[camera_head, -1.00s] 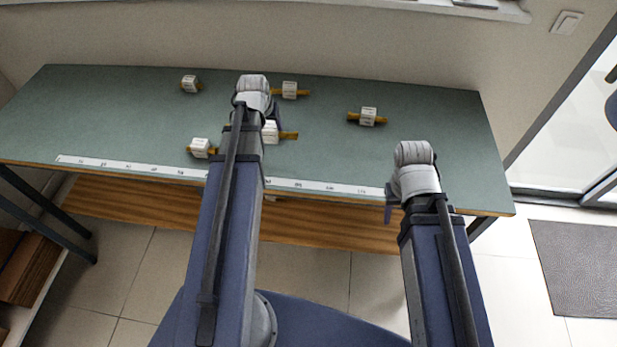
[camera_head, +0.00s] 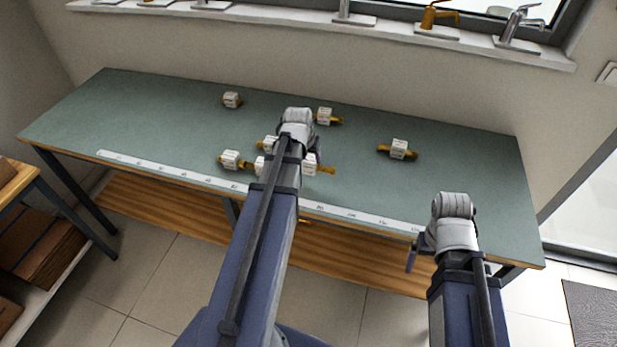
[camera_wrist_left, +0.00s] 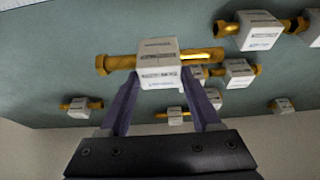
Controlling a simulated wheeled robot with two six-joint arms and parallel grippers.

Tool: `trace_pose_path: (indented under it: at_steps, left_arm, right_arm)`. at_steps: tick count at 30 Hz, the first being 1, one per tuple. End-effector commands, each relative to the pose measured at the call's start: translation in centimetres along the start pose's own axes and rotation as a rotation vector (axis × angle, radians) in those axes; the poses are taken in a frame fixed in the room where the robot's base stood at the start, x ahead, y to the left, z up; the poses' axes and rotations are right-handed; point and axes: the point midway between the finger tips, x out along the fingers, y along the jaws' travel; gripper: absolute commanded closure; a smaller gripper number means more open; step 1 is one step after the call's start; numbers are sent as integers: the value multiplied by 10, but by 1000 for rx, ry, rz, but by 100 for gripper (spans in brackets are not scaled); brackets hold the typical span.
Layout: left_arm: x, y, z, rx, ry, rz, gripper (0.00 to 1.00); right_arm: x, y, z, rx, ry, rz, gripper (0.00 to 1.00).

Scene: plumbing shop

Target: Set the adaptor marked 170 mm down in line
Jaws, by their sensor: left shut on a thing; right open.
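My left gripper (camera_wrist_left: 160,80) is shut on a white block-shaped adaptor with a brass stem (camera_wrist_left: 158,64). In the head view this adaptor (camera_head: 310,164) shows beside my left gripper (camera_head: 312,150), its stem pointing right; the arm hides part of it. Two more adaptors, one at left (camera_head: 231,160) and one beside the arm (camera_head: 262,166), lie roughly in a row to its left. Others stand behind: one (camera_head: 268,144) close by, and ones at back left (camera_head: 232,100), back middle (camera_head: 325,116) and right (camera_head: 398,149). Their labels are too small to read. My right gripper (camera_head: 414,252) is open at the front edge.
The green table (camera_head: 150,115) carries a white marked strip (camera_head: 170,172) along its front edge. The left part and the right end of the top are clear. A wall and a sill (camera_head: 300,17) with taps stand behind. A wooden shelf unit (camera_head: 25,190) is at far left.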

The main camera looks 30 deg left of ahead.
Motion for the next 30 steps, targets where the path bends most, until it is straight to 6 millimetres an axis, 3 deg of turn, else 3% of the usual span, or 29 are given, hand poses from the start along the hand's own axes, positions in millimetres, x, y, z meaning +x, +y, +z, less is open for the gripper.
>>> trace_pose_path:
  at_steps: [1,3,11,21,30]
  left_arm:
    - [15,0,6,0,0,0,100]
    - [21,0,9,0,0,0,100]
    - [23,0,10,0,0,0,100]
    - [57,0,23,0,0,0,100]
    - [56,0,23,0,0,0,100]
  right_arm:
    - [16,-2,-1,1,0,0,6]
    - [23,-2,-1,1,0,0,6]
    - [25,-2,-2,1,0,0,6]
    - [61,-6,-4,0,0,0,6]
    - [60,-6,-4,0,0,0,6]
